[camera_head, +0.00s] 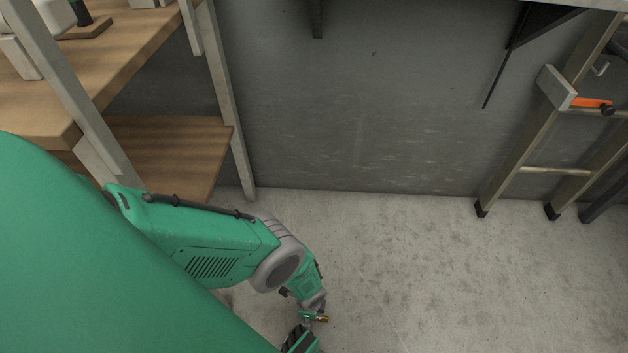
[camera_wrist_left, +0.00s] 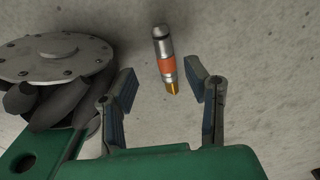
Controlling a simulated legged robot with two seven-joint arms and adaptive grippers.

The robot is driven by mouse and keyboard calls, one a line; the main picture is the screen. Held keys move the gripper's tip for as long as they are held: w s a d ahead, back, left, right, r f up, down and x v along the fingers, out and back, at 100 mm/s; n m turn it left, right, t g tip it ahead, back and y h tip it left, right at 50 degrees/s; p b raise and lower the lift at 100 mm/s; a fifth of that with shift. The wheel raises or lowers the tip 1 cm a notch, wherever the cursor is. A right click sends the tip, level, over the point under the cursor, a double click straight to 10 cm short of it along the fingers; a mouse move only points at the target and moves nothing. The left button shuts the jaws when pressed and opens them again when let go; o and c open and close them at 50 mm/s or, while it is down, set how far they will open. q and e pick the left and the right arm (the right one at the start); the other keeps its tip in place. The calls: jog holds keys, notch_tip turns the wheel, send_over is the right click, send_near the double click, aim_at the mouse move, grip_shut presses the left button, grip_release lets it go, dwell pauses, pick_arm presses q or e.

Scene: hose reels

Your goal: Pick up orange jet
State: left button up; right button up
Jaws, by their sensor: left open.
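The orange jet (camera_wrist_left: 165,62) shows in the left wrist view as a slim metal cylinder with an orange band and a gold tip. It lies over the pale concrete floor, its gold tip pointing down towards my palm. My left gripper (camera_wrist_left: 161,72) is open, with one finger on each side of the jet's lower part and visible gaps on both sides. Nothing is held. In the head view a small orange and gold piece (camera_head: 322,318) shows at the end of my left arm; the fingers there are too small to make out. My right gripper is not in view.
A wooden shelf unit (camera_head: 165,150) with metal posts stands at the left. A ladder (camera_head: 520,165) leans at the right by the grey wall (camera_head: 340,110), with an orange item (camera_head: 590,103) on it. The concrete floor (camera_head: 430,260) between is clear.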

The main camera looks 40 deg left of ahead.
pick_arm(q)
jog(key=f+b, duration=0.3)
jog(key=f, duration=0.1)
jog(key=shift+w+a, duration=0.15)
jog(key=shift+a, duration=0.2)
jog(key=shift+a+f, duration=0.1)
jog(key=shift+f, duration=0.45)
jog(key=shift+r, duration=0.1)
grip_shut()
jog(key=shift+r, duration=0.1)
